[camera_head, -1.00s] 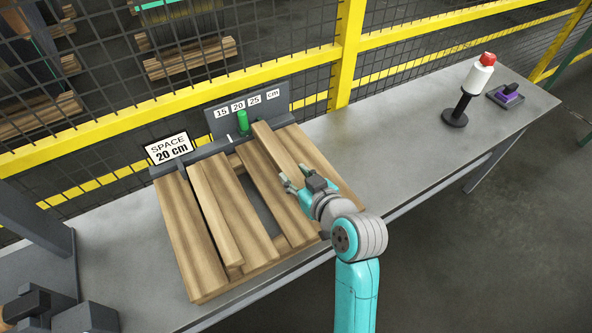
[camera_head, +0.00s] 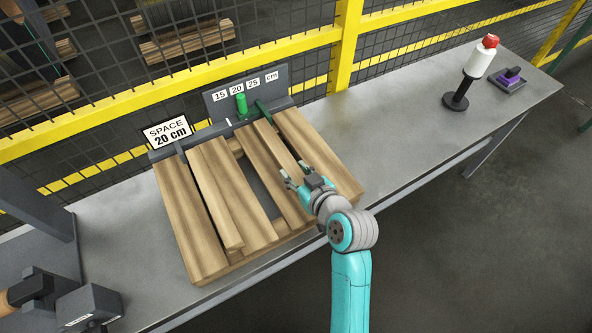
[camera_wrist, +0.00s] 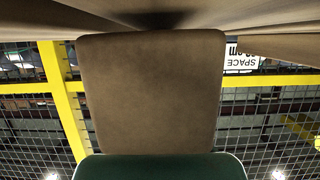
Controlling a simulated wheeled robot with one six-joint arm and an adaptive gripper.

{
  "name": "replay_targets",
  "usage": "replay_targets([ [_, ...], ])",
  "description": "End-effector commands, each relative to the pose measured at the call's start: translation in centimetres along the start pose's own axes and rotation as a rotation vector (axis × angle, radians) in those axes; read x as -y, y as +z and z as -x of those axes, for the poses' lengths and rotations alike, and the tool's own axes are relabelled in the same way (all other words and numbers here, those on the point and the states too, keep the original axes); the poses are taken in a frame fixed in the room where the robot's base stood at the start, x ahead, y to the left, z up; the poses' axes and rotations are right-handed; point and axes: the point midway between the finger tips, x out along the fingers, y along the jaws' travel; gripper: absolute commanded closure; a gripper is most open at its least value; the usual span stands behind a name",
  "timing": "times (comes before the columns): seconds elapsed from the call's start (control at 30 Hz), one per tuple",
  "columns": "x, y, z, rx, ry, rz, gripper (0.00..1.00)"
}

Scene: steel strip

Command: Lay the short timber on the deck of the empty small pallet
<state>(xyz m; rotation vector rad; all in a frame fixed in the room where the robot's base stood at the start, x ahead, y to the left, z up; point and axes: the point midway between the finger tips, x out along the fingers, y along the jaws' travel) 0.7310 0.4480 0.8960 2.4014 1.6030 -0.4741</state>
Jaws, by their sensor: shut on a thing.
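My gripper (camera_head: 296,173) is shut on the near part of a short narrow timber (camera_head: 272,143), which lies along the boards of a wooden pallet (camera_head: 203,282). In the wrist view a brown timber face (camera_wrist: 150,90) fills the middle, close to the camera. I cannot tell whether the held timber rests on the deck or hangs just above it. A second narrow timber (camera_head: 216,200) lies on the left part of the deck, so this pallet is not empty. My fingers hide the held timber's near end.
The pallet stands on a grey bench (camera_head: 390,130) against a dark rail with a green peg (camera_head: 241,103) and a "SPACE 20 cm" sign (camera_head: 167,132). A red-topped white bottle (camera_head: 480,62) on a black stand and a purple-black object (camera_head: 510,80) stand right.

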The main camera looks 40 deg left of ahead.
Motion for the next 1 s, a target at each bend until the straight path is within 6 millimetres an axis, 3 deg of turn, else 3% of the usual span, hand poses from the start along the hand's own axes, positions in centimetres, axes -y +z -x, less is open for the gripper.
replay_targets([
  [0.6, -0.01, 0.43, -0.19, -0.001, 0.000, 0.000, 1.00],
  [0.63, -0.01, 0.44, -0.20, -0.001, 0.000, 0.000, 0.56],
  [0.73, -0.01, 0.43, -0.20, -0.001, 0.000, 0.000, 0.31],
  [1.0, 0.00, 0.54, -0.21, 0.001, 0.000, 0.000, 0.30],
])
